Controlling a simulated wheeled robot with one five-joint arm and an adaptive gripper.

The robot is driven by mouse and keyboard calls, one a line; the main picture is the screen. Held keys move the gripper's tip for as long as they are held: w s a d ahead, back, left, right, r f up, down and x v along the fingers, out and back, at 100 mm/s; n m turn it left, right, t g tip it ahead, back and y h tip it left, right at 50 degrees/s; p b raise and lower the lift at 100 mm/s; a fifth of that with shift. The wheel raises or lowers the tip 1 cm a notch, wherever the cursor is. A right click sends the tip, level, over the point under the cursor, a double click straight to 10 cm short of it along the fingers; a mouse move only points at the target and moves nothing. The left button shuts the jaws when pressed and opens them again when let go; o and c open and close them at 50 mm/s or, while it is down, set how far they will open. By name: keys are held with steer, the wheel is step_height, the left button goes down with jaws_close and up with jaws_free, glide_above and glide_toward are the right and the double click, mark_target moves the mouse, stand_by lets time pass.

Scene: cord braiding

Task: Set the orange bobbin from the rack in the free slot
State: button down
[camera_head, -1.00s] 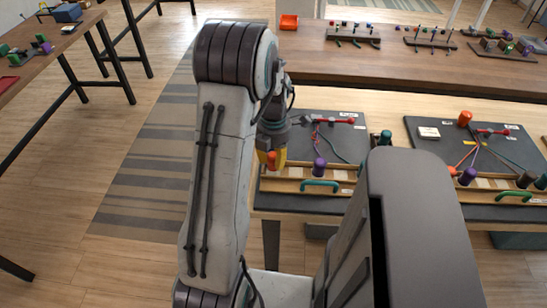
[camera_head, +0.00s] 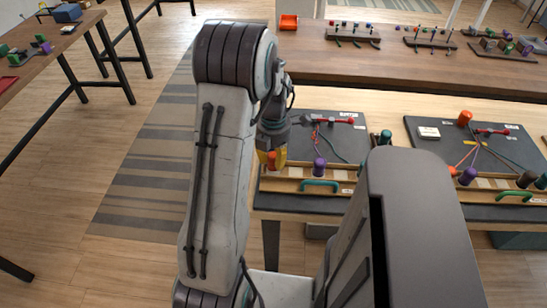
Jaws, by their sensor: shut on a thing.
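My gripper (camera_head: 272,160) has yellow fingers and is shut on the orange bobbin (camera_head: 271,161), at the left end of the wooden rack (camera_head: 283,185) on the near board. Whether the bobbin touches the rack cannot be told. A purple bobbin (camera_head: 319,168) stands on the rack to the right of my gripper. A dark green bobbin (camera_head: 385,138) is farther right, partly near my own body. The black board (camera_head: 340,140) behind the rack carries cords and a red-ended piece (camera_head: 350,121). The free slot cannot be made out.
A second board (camera_head: 425,150) to the right holds another orange bobbin (camera_head: 464,118) and a purple one (camera_head: 467,176). A teal handle (camera_head: 320,183) sits on the front of the rack.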

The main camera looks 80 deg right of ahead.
steer(key=shift+f+b, duration=0.7)
steer(key=shift+f, duration=0.1)
stand_by(0.7)
steer(key=c, duration=0.9)
jaws_free()
step_height(320, 180, up, 12)
